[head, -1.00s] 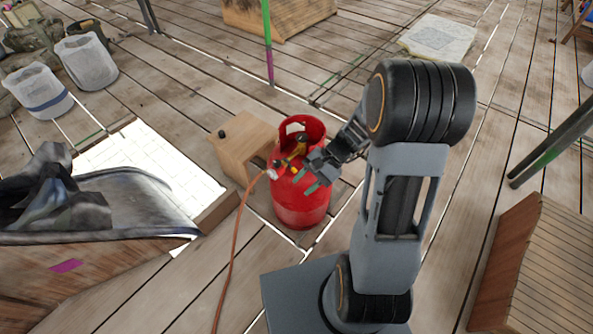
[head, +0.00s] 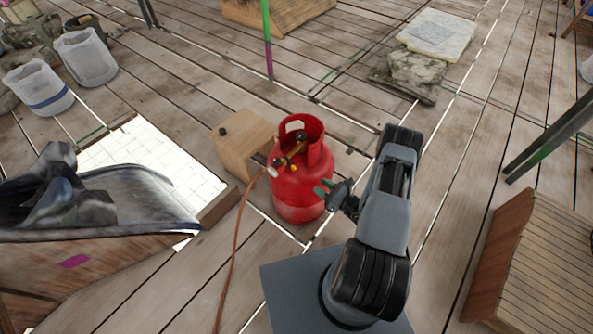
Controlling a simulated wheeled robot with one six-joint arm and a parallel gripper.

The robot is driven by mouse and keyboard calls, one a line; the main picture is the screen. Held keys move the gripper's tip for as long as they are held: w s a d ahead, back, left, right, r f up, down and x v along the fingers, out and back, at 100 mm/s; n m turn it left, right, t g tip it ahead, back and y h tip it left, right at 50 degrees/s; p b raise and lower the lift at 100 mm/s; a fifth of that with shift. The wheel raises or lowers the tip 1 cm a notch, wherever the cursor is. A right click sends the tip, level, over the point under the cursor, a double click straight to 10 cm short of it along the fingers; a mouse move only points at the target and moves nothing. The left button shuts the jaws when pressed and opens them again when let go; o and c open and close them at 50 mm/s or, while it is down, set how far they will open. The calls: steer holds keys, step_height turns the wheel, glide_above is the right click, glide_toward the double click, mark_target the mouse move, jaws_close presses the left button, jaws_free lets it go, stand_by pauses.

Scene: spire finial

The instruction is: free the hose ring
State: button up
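A red gas cylinder (head: 300,178) stands upright on the plank floor, with a raised collar around its brass valve (head: 297,150). An orange hose (head: 239,235) runs from a pale fitting (head: 273,171) at the valve's left side down to the bottom of the picture. I cannot tell which part at this fitting is the hose ring. My gripper (head: 326,188) is at the cylinder's right side, below the collar and apart from the hose fitting. Its green-tipped fingers show a gap between them, with nothing seen in it.
A wooden box (head: 241,143) with a black knob stands just left of the cylinder. A dark draped sheet (head: 90,205) lies farther left, beside a white tiled patch (head: 150,160). A slatted wooden piece (head: 535,265) is at right.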

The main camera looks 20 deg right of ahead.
mark_target(292, 166)
steer(key=b+x, duration=0.1)
steer(key=x, duration=1.1)
steer(key=shift+a, duration=0.1)
jaws_close()
